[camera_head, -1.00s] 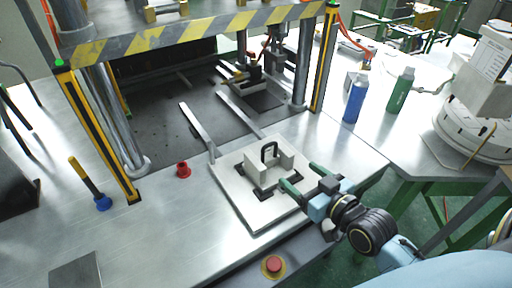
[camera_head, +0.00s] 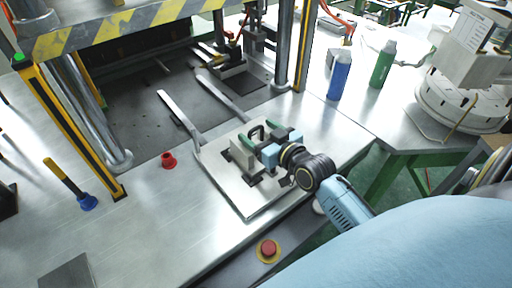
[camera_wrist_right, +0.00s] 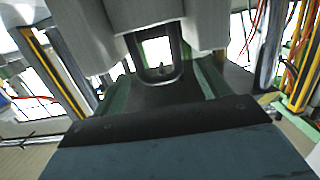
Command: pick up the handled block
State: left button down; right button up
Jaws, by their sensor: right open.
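The handled block (camera_head: 243,157) is a pale grey block with a dark loop handle on top. It sits on the square light plate (camera_head: 247,208) on the metal table. My right gripper (camera_head: 255,139) is at the block, its green fingers open on either side of the handle area. In the right wrist view the dark handle (camera_wrist_right: 158,74) stands between the two green fingers (camera_wrist_right: 160,90), with the grey block (camera_wrist_right: 112,28) behind it. Whether the fingers touch the handle cannot be told. My left gripper is not in view.
A press with striped beam (camera_head: 130,22) and steel columns stands behind the plate. Two metal rails (camera_head: 179,115) lead into it. A red button (camera_head: 268,249) is at the front edge. Blue (camera_head: 339,76) and green (camera_head: 383,65) bottles stand at the right.

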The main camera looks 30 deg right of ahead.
jog(key=w, duration=0.3)
jog(key=shift+w+a+f, duration=0.2)
jog(key=shift+w+f, duration=0.1)
jog(key=shift+f, duration=0.1)
grip_shut()
jog(key=shift+r, duration=0.25)
